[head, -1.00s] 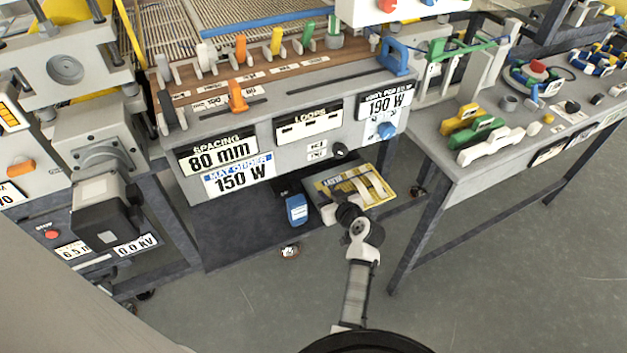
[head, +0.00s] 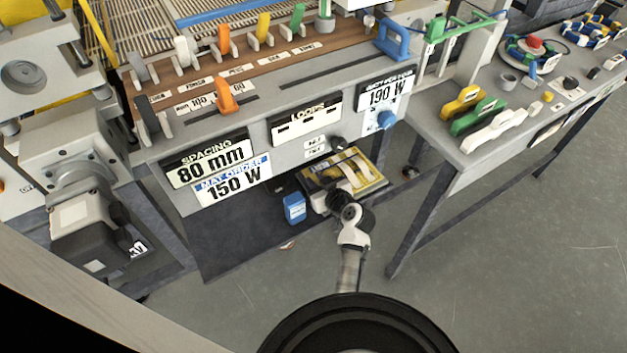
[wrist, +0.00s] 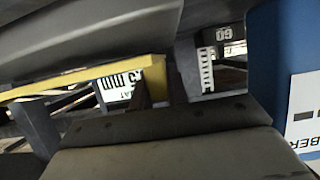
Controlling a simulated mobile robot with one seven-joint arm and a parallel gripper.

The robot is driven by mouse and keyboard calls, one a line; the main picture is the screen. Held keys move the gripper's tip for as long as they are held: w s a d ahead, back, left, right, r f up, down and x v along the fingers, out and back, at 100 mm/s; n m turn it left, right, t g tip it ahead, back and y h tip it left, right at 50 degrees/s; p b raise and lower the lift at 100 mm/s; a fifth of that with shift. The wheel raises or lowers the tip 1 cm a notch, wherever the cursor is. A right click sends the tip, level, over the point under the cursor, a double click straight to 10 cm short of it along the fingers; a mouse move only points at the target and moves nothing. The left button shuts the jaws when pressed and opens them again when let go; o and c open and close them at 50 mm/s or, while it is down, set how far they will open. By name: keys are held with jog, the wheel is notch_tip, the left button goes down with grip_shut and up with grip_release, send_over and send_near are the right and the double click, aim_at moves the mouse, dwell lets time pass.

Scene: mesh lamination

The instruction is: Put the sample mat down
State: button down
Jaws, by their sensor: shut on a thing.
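A flat panel with yellow edges and pale strips, which I take as the sample mat (head: 372,178), is at the front of the bench, below its control face. My gripper (head: 322,202) is at its near left edge and shut on it. The dark wrist hides part of that contact. In the wrist view, the two dark fingers (wrist: 160,90) point away from the camera, close to a yellow edge (wrist: 85,80). Whether the panel rests on the shelf or hangs just above it cannot be told.
The bench face (head: 230,150) overhangs. The right-hand table (head: 455,150) has legs nearby.

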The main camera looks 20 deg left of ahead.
jog(key=shift+w+a+f, duration=0.1)
jog(key=shift+f, duration=0.35)
jog(key=shift+r, duration=0.1)
jog(key=c, duration=1.4)
grip_release()
jog(key=shift+o, duration=0.2)
jog(key=b+v, duration=0.2)
jog(key=v, duration=1)
jog(key=shift+b, duration=0.3)
